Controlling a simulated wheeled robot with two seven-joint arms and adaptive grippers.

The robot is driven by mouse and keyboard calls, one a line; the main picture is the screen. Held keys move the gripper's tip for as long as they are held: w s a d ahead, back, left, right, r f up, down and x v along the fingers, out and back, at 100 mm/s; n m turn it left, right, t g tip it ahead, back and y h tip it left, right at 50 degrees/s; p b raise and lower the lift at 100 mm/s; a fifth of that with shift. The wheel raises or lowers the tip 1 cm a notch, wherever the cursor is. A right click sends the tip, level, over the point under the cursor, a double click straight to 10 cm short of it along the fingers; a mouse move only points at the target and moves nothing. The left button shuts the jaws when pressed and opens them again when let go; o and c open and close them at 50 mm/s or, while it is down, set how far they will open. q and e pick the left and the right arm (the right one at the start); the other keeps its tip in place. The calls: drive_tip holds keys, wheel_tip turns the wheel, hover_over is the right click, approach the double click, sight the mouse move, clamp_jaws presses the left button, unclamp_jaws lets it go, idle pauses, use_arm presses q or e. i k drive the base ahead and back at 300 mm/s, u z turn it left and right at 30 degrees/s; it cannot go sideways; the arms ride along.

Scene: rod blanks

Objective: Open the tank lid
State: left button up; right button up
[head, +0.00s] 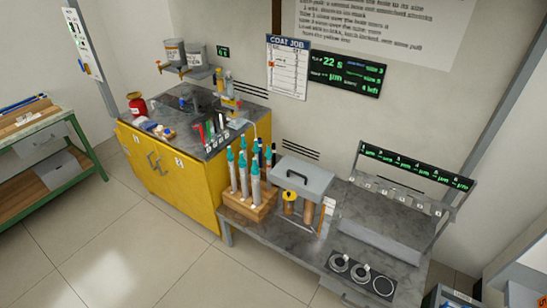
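A grey lid (303,172) with a dark handle (296,176) sits level in the head view, right of centre, on the grey bench. It looks shut on top of the tank; the tank's inside is hidden. A yellow-topped cylinder (289,202) and a brown cylinder (308,213) show just below the lid's front edge. Neither of my grippers is in view.
A wooden rack (249,208) of teal-topped rods stands just left of the lid. A yellow cabinet (165,180) with bottles and tools is further left. A display frame (415,167) and round dishes (361,273) are to the right. The floor (150,255) in front is clear.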

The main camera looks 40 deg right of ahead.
sight(312, 182)
drive_tip(key=i, duration=0.85)
drive_tip(key=z, duration=0.25)
